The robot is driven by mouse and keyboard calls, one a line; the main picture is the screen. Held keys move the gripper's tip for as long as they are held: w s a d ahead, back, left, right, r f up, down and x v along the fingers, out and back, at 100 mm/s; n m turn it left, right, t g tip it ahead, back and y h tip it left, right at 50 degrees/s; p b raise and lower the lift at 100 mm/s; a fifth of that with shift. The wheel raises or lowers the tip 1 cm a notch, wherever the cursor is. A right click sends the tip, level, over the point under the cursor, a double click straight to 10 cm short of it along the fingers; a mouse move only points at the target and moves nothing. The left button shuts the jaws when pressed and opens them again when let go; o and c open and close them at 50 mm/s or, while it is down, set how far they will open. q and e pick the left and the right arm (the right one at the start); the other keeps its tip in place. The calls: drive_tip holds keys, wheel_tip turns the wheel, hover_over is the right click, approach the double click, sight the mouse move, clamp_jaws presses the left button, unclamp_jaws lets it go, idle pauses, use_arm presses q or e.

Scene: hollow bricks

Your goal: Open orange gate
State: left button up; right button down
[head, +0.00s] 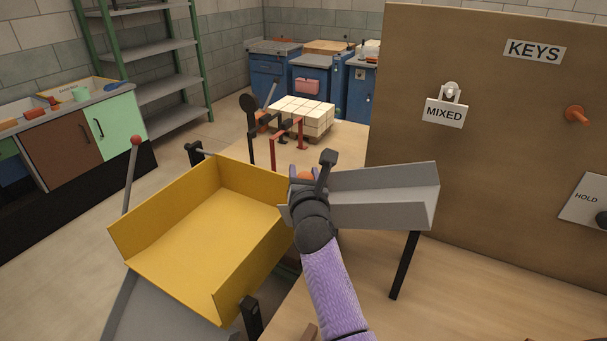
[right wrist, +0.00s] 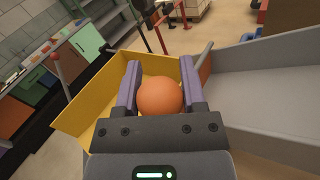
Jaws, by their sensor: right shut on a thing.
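My right gripper (head: 303,182) is shut on a round orange knob (right wrist: 160,97), which sits between its two purple fingers in the right wrist view. In the head view only a little of the knob (head: 305,176) shows past the gripper. A narrow orange panel (right wrist: 206,68), which looks like part of the orange gate, shows just behind the right finger at the end of the grey chute (right wrist: 265,100). Most of the gate is hidden by my gripper, so I cannot tell its position. My left gripper is not in view.
A yellow tray (head: 190,235), empty, lies left of my gripper. The grey chute (head: 385,190) stands on a black leg to the right. A brown board (head: 480,120) with KEYS and MIXED signs rises at right. Pale blocks (head: 300,113) are stacked behind.

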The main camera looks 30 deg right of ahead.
drive_tip(key=s+f+m+h+b, duration=0.1)
drive_tip(key=m+b, duration=0.1)
drive_tip(key=b, duration=0.1)
drive_tip(key=s+d+f+m+t+h+b, duration=0.1)
drive_tip(key=m+b, duration=0.1)
drive_tip(key=b, duration=0.2)
drive_tip(key=s+d+m+t+h+b, duration=0.1)
drive_tip(key=s+m+b, duration=0.1)
drive_tip(key=m+b, duration=0.1)
drive_tip(key=shift+d+f+b, duration=0.1)
drive_tip(key=shift+f+b, duration=0.3)
drive_tip(key=shift+b, duration=0.3)
drive_tip(key=shift+c, duration=1)
unclamp_jaws()
